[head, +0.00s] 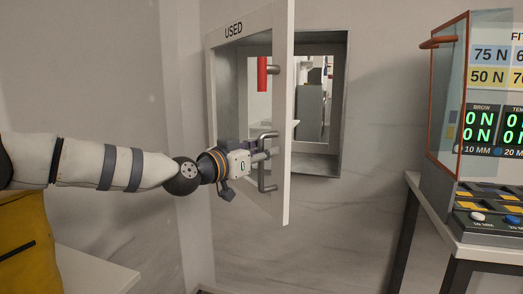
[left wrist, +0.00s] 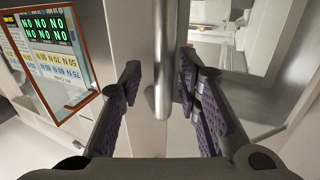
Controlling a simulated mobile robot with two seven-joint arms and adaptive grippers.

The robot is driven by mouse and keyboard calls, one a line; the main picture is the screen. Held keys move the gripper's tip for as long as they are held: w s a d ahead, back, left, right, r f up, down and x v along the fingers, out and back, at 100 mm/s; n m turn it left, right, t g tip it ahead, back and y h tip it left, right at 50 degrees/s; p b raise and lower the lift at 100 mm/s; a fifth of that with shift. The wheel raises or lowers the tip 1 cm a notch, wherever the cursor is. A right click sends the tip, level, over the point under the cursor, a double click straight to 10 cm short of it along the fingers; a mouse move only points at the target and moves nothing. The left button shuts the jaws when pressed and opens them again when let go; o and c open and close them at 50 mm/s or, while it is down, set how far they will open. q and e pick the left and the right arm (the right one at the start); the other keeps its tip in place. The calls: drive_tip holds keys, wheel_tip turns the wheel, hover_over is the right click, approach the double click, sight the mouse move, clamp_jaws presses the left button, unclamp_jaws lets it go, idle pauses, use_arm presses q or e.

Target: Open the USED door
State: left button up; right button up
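The USED door (head: 288,110) stands partly open, swung out from its wall hatch toward me, with its label at the upper left. A metal bar handle (head: 266,187) is on its face near the free edge. Part of the handle is hidden behind the gripper in the head view. My right gripper is not in view.
The hatch opening (head: 341,110) shows a room beyond. The floor area below the door looks clear.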

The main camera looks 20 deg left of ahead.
sight(274, 106)
use_arm(q)
drive_tip(key=shift+r, duration=0.2)
wheel_tip(274, 106, up, 10)
drive_tip(key=shift+f, duration=0.1)
